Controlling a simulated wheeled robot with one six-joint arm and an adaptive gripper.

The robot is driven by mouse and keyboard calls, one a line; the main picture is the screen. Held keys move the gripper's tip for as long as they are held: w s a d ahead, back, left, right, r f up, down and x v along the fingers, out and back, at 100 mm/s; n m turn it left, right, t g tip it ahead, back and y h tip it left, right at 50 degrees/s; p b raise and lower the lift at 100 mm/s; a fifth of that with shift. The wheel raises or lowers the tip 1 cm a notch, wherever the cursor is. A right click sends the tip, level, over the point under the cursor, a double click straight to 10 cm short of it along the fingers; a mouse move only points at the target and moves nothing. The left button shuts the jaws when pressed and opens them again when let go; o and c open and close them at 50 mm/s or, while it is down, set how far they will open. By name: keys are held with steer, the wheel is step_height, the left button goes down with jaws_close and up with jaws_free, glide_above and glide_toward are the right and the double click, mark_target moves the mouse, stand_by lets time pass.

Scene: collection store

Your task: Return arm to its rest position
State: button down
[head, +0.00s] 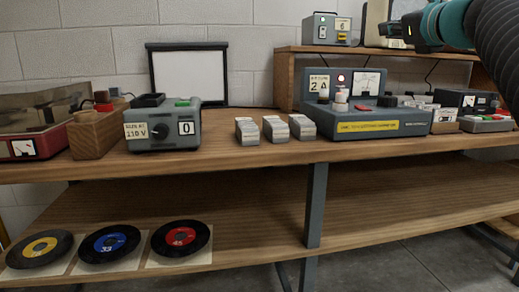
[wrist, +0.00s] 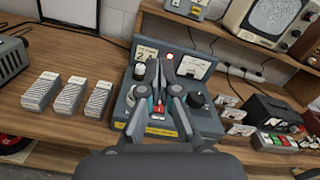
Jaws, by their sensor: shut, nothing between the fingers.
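My gripper (wrist: 159,68) is in the middle of the wrist view, its two dark fingers shut together with nothing between them. In the picture it overlaps the grey-blue console (wrist: 212,121) and hides part of its front. In the head view my gripper (head: 400,30) is at the upper right, raised above the bench, with my teal and black arm reaching in from the right edge. The console (head: 375,122) stands below it, with a "2 A" label, a dial meter, a lit red lamp and a red button.
Three small grey-white blocks (head: 274,128) stand left of the console. A grey "110 V" box (head: 163,127) stands farther left on the bench (head: 230,149). A raised wooden shelf (head: 284,75) backs the right side. Three records (head: 109,243) lie on the lower shelf.

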steer(key=s+a+f+n+g+h, duration=0.1)
steer(key=s+f+n+g, duration=0.25)
steer(key=f+n, duration=0.75)
steer(key=s+a+f+n+g+h, duration=0.15)
steer(key=f+n+g, duration=0.3)
steer(key=f, duration=1.15)
steer(key=s+a+f+n+g+p, duration=0.1)
steer(key=s+a+f+n, duration=0.1)
steer(key=s+f+n, duration=0.2)
steer(key=s+a+f+n+g+p, duration=0.1)
steer(key=s+a+f+n+g, duration=0.1)
steer(key=s+f+n, duration=0.3)
steer(key=s+a+f+n+g+h+p, duration=0.1)
steer(key=s+a+f+n, duration=0.3)
steer(key=s+f, duration=0.5)
steer(key=shift+s+a+f+n, duration=0.3)
steer(key=shift+s+n, duration=0.45)
steer(key=shift+s, duration=1.85)
